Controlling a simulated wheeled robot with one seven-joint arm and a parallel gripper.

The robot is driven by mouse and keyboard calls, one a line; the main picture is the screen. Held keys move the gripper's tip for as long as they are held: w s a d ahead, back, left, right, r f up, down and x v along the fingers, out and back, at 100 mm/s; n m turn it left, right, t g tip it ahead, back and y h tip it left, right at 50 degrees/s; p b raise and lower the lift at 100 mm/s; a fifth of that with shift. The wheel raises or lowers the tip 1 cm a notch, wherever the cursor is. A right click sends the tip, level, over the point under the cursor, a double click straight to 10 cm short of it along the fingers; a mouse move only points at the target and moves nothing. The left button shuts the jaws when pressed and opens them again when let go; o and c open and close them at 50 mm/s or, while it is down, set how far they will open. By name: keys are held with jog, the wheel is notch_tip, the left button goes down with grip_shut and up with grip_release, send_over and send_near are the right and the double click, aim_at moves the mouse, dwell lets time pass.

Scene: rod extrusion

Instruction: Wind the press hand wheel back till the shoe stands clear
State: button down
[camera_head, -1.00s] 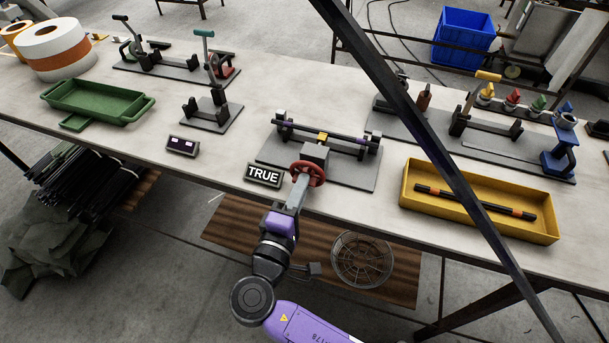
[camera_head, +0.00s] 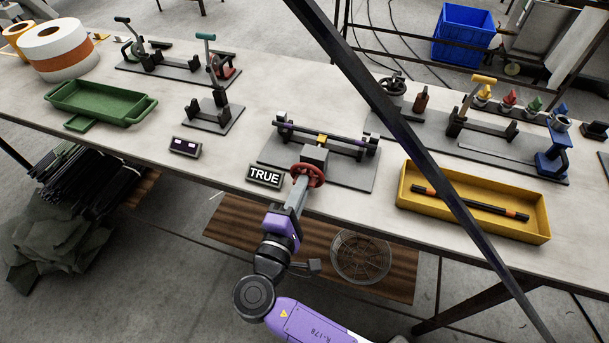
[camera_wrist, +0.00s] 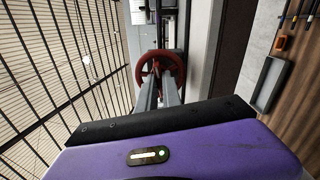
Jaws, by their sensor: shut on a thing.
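The red press hand wheel (camera_head: 308,175) is at the front of the press on its grey base plate (camera_head: 352,178), near the table's front edge. My gripper (camera_head: 301,183) is shut on the hand wheel from the front. The wrist view shows both fingers at the red wheel (camera_wrist: 160,72). A dark rod (camera_head: 330,138) lies across the end supports of the press. A small yellow block (camera_head: 321,139) sits at its middle, behind the grey press body (camera_head: 314,155). I cannot tell whether the shoe touches the rod.
A sign reading TRUE (camera_head: 265,176) stands just left of the wheel. A yellow tray (camera_head: 475,226) with a dark, orange-banded rod is at the right. A dark diagonal beam (camera_head: 400,135) crosses the head view. A green tray (camera_head: 98,103) is at the left.

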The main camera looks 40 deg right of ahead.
jog(key=shift+n+p, duration=0.3)
jog(key=shift+p, duration=0.2)
jog(key=shift+n+p, duration=0.3)
jog(key=shift+p, duration=0.15)
jog(key=shift+f+n+p, duration=0.1)
jog(key=shift+n+p, duration=0.2)
jog(key=shift+n, duration=0.1)
jog(key=shift+n+p, duration=0.4)
jog(key=shift+p, duration=0.15)
jog(key=shift+n+p, duration=0.5)
jog(key=shift+p, duration=0.05)
